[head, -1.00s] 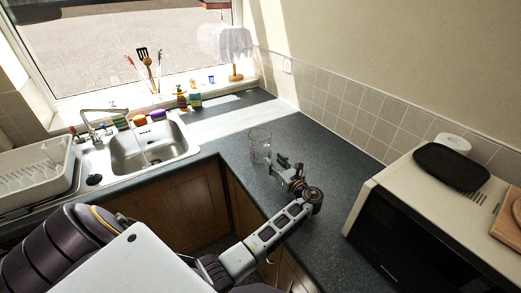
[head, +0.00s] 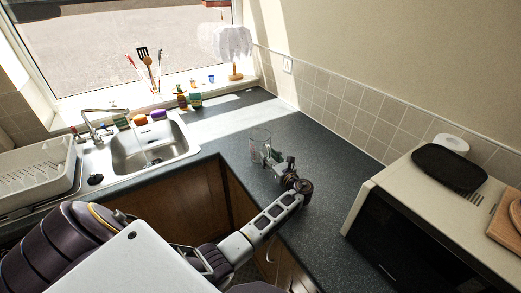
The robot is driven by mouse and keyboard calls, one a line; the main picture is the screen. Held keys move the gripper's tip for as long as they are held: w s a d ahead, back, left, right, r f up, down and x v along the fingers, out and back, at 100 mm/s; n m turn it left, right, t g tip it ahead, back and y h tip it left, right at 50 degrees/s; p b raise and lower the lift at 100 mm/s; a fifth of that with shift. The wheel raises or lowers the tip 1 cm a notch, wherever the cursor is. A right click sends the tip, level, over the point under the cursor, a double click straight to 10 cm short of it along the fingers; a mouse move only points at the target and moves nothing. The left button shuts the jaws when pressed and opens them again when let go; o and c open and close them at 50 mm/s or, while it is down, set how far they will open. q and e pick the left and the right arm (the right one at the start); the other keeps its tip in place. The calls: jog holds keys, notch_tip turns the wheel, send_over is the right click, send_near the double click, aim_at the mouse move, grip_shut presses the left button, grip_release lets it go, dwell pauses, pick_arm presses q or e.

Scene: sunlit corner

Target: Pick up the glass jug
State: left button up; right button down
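The clear glass jug (head: 257,136) stands upright on the dark countertop, near the inner corner of the worktop and right of the sink. My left gripper (head: 268,155) is at the jug's near right side, its fingers overlapping the lower part of the jug in the picture. The fingers look apart, and I cannot tell whether they touch the glass. The gripper hides part of the jug's lower right side. My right gripper is not in view.
A cream microwave (head: 390,178) with a black tray (head: 450,168) on top stands to the right. The sink (head: 150,145) and white dish rack (head: 35,172) are left. A lamp (head: 234,45) stands at the back. The countertop (head: 325,165) right of the jug is clear.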

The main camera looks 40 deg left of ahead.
pick_arm(q)
grip_shut()
jog(key=shift+r, duration=0.15)
jog(key=shift+r, duration=4.9)
